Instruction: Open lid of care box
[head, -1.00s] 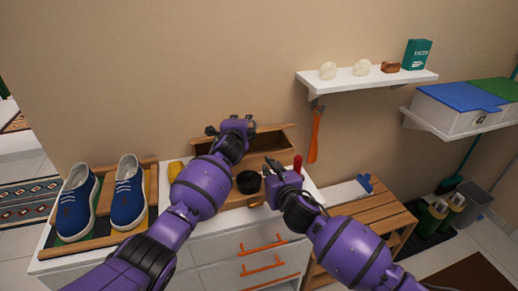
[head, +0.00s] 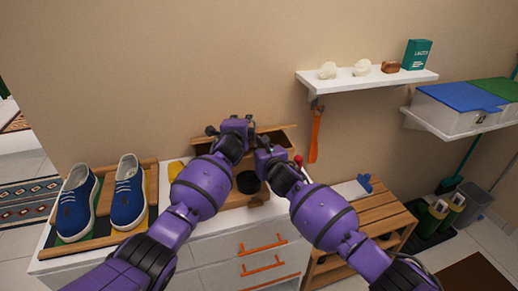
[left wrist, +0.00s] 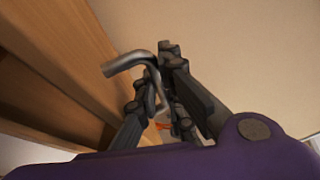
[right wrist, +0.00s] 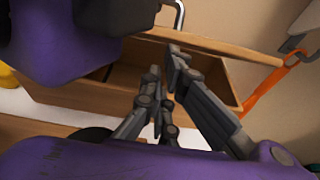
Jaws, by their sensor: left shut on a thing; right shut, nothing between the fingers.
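The wooden care box (head: 258,196) stands on the white cabinet against the wall. Its lid (head: 275,130) is raised, leaving a gap, and the box interior shows in the right wrist view (right wrist: 125,82). A bent metal handle (left wrist: 128,62) is on the lid. My left gripper (head: 236,124) is shut on this handle; the left wrist view shows its fingers (left wrist: 160,95) around it. My right gripper (head: 264,150) is shut and empty at the box opening, below the lid's edge. Its fingers (right wrist: 165,75) show before the opening; contact with the lid is unclear. My arms hide much of the box.
A black round tin (head: 248,183) sits at the box's front. Blue shoes (head: 128,193) stand on a wooden tray at left. An orange shoehorn (head: 315,135) hangs right of the box under a white shelf (head: 365,80). A slatted bench (head: 375,215) is at right.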

